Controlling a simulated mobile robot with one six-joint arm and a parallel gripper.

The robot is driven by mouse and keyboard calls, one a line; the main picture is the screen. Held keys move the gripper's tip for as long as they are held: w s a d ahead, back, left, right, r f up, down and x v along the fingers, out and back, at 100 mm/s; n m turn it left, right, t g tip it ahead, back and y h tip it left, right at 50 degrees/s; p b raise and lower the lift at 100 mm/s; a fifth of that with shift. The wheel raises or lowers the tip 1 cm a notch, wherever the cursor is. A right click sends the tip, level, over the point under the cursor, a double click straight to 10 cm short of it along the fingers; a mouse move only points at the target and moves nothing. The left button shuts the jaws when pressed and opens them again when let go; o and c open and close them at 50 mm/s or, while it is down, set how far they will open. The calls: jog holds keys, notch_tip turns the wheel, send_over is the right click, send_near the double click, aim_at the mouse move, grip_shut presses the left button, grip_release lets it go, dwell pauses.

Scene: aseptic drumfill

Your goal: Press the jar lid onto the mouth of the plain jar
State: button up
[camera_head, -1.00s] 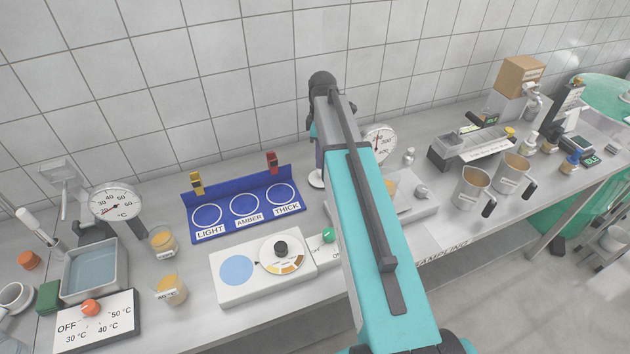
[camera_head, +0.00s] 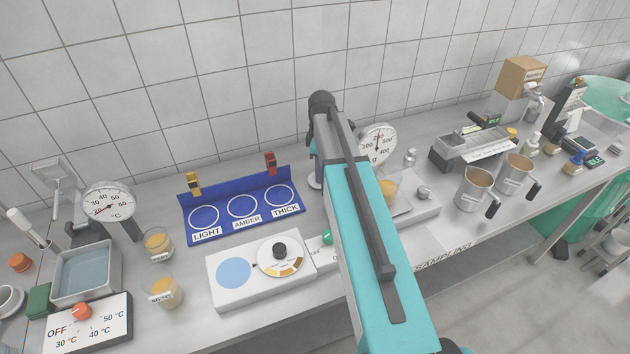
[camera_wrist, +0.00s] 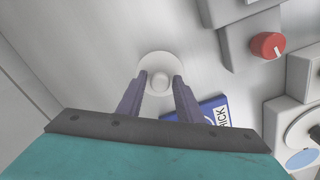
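A white round lid with a small raised knob (camera_wrist: 160,80) shows in the wrist view, apparently flat on the grey bench. My gripper (camera_wrist: 160,78) is open, its two purple fingers on either side of the knob with a gap to each. The height of the fingertips above the lid is hard to tell. In the head view my arm hides most of the gripper; a bit of white disc (camera_head: 314,181) shows beside it. Two glass jars of yellowish contents stand at left, a rear jar (camera_head: 158,243) and a front jar (camera_head: 163,291), both labelled. Which jar is plain is unclear.
A blue rack (camera_head: 240,207) marked LIGHT, AMBER, THICK stands left of my arm, behind a white dial box (camera_head: 258,268). A water bath (camera_head: 86,273) is at far left. A dial scale (camera_head: 378,143) and another jar (camera_head: 389,189) are right of my arm.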

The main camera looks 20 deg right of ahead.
jog(key=c, duration=0.7)
jog(key=shift+c, duration=0.4)
jog(key=shift+r+p, duration=1.55)
jog(key=shift+r, duration=0.95)
